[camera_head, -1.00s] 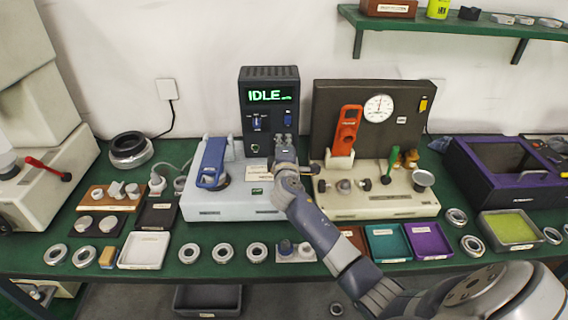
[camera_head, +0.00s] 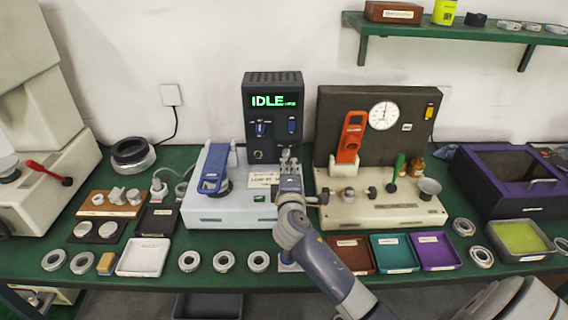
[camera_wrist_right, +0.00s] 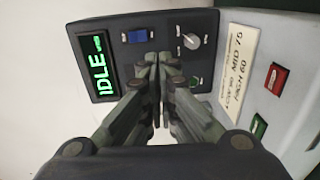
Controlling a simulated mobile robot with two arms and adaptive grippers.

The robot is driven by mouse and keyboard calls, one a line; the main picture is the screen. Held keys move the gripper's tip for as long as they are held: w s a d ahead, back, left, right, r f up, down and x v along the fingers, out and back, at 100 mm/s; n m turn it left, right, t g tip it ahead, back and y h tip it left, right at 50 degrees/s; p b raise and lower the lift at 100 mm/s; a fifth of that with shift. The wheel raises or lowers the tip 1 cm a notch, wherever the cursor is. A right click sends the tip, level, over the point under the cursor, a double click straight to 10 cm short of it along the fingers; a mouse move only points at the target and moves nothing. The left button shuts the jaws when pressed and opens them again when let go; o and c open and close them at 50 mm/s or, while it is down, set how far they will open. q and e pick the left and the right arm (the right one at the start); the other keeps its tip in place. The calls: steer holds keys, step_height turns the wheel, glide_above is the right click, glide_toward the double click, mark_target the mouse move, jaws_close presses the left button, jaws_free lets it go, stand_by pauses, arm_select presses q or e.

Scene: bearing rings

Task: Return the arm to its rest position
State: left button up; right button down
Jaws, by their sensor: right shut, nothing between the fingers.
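My right gripper (camera_head: 289,160) is in front of the lower part of the dark control box (camera_head: 272,92), whose green display reads IDLE. The gripper is shut and holds nothing. Its two fingers come together in the right wrist view (camera_wrist_right: 158,85), in front of the box's panel with a blue switch and a knob. My right arm (camera_head: 318,255) reaches up from the lower right of the head view. I do not see my left gripper in either view.
A pale blue machine (camera_head: 229,207) with a blue lever stands left of the gripper. A beige gauge fixture (camera_head: 381,211) stands to its right. Bearing rings and small trays, such as a teal tray (camera_head: 394,253), line the green bench front. A green shelf (camera_head: 463,31) hangs above.

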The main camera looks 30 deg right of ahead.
steer(key=s+a+f+m+g+y, duration=0.1)
steer(key=s+a+f+m+g, duration=0.1)
steer(key=s+f, duration=0.2)
steer(key=s+a+f+m+g+y, duration=0.1)
steer(key=s+a+f+m+g, duration=0.1)
steer(key=s+f, duration=0.3)
steer(key=s+a+f+m+g+y, duration=0.2)
steer(key=s+f, duration=0.3)
steer(key=s, duration=0.3)
steer(key=shift+a, duration=0.55)
steer(key=s+a+f+m+g+y, duration=0.25)
steer(key=s+a, duration=0.25)
steer(key=s, duration=0.4)
steer(key=s+a+f+m+g+y, duration=0.1)
steer(key=s+a+f+g+y, duration=0.15)
steer(key=s+a, duration=0.5)
steer(key=s+d+f+g, duration=0.1)
steer(key=s+f, duration=0.1)
steer(key=f, duration=1.1)
steer(key=s+d+f+g, duration=0.1)
steer(key=s+f, duration=0.1)
steer(key=f, duration=1)
steer(key=s+d+f, duration=0.2)
steer(key=s+f, duration=1.3)
steer(key=shift+s+d+f+g, duration=0.25)
steer(key=shift+s+d+g, duration=0.05)
steer(key=shift+d+g, duration=0.1)
